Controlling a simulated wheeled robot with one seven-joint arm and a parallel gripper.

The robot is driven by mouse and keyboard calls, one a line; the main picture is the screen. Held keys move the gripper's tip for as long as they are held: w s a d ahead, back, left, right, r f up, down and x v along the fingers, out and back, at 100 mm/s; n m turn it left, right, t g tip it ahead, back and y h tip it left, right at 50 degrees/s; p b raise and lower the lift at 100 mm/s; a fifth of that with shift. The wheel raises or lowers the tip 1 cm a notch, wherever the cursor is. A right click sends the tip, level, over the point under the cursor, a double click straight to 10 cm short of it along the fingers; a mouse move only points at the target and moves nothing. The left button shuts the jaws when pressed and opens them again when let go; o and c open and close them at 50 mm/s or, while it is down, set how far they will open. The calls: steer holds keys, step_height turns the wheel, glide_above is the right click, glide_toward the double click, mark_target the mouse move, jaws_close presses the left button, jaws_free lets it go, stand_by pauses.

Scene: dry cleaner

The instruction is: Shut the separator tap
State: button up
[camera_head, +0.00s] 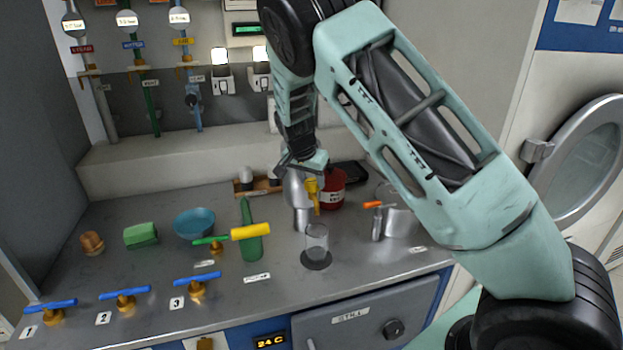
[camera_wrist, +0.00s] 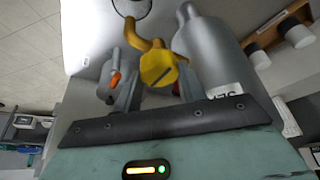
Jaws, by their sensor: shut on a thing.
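The separator is a grey metal cylinder (camera_head: 296,190) on the counter beyond the glass. It also fills the upper right in the wrist view (camera_wrist: 209,55), with a partly hidden label. Its tap (camera_head: 312,190) is yellow, with a bent spout and a round knob (camera_wrist: 158,69) that has a dark slot running slantwise. My gripper (camera_wrist: 157,88) is shut on this yellow tap, with a dark finger on either side of the knob. In the head view my gripper (camera_head: 303,168) is partly hidden by my wrist. The inner contact faces are hard to see.
A clear glass (camera_head: 316,240) stands on a dark round pad in front of the separator. A red container (camera_head: 333,189) is close behind. A steel vessel with an orange lever (camera_head: 373,204) stands to the right. A green bottle (camera_head: 251,240) and blue-handled taps (camera_head: 197,280) are to the left.

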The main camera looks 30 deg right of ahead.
steer(key=o, duration=1)
steer(key=shift+c, duration=0.2)
steer(key=b+v, duration=0.3)
steer(key=v, duration=1.4)
steer(key=shift+r, duration=0.15)
steer(key=shift+a, duration=0.1)
